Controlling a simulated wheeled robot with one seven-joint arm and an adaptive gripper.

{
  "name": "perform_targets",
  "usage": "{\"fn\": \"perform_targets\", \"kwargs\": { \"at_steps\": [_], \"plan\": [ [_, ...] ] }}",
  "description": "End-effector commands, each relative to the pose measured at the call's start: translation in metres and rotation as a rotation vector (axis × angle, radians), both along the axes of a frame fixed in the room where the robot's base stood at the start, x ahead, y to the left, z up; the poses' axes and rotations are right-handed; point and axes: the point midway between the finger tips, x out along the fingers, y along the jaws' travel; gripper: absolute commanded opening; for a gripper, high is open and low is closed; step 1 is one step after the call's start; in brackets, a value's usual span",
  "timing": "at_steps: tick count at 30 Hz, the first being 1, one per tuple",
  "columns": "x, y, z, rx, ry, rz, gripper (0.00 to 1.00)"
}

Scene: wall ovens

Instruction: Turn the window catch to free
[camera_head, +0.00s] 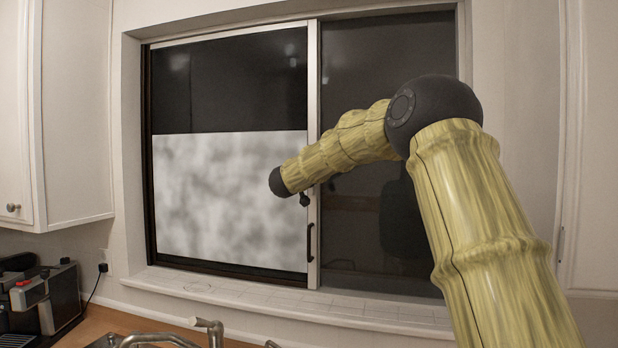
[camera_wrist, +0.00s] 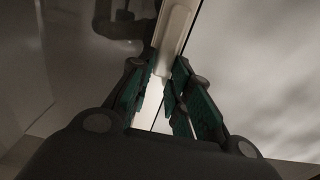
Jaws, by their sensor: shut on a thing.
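The sliding window (camera_head: 230,195) fills the middle of the head view, with a pale upright frame bar (camera_head: 313,100) between its panes. My gripper (camera_wrist: 165,75) has green-padded fingers close together on either side of a narrow pale piece (camera_wrist: 175,35), which looks like the window catch. The fingers are shut on it; their contact is dim in the wrist view. In the head view, my forearm end hides the catch, and only a small dark part of my gripper (camera_head: 305,199) shows against the bar. Which way the catch is turned cannot be told.
A dark pull handle (camera_head: 310,243) is on the bar below my gripper. The window sill (camera_head: 290,299) runs below, with a faucet (camera_head: 212,330) in front. A dark appliance (camera_head: 50,300) stands at left on the counter. White cabinets (camera_head: 75,110) flank the window.

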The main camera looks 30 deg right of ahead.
Motion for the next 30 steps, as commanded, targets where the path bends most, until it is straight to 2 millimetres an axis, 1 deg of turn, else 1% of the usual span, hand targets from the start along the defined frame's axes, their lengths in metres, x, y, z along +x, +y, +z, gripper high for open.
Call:
{"fn": "perform_targets", "kwargs": {
  "at_steps": [8, 14, 20, 30],
  "plan": [
    [-0.001, -0.001, -0.002, 0.013, -0.011, 0.001, 0.0],
    [-0.005, -0.004, -0.004, 0.064, -0.07, 0.001, 0.0],
    [-0.011, -0.01, -0.008, 0.162, -0.182, 0.001, 0.0],
    [-0.025, -0.022, -0.018, 0.369, -0.427, 0.0, 0.0]
  ]
}}
